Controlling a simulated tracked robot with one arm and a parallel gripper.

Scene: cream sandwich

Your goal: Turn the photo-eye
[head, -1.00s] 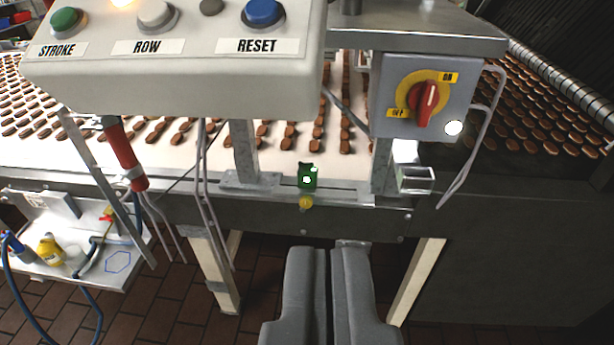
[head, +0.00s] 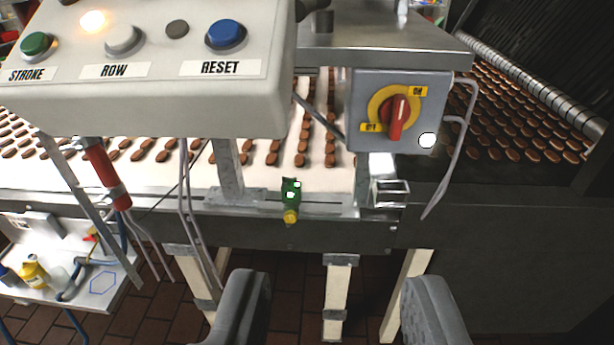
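The photo-eye (head: 291,188) is a small green block with bright spots on its face and a yellow knob (head: 291,217) below it. It sits on the metal rail at the front edge of the conveyor, near the middle of the head view. My gripper (head: 338,290) is open and empty at the bottom of the view, its two grey fingers wide apart. It is nearer to the camera than the photo-eye, lower and a little to the right in the picture, and apart from it.
A control box (head: 150,100) with several buttons overhangs at upper left. A grey switch box (head: 352,115) with a red rotary handle (head: 397,118) is at right. A small clear block (head: 389,193) sits right of the photo-eye. The conveyor (head: 225,165) carries brown biscuits. A side shelf (head: 100,284) holds bottles.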

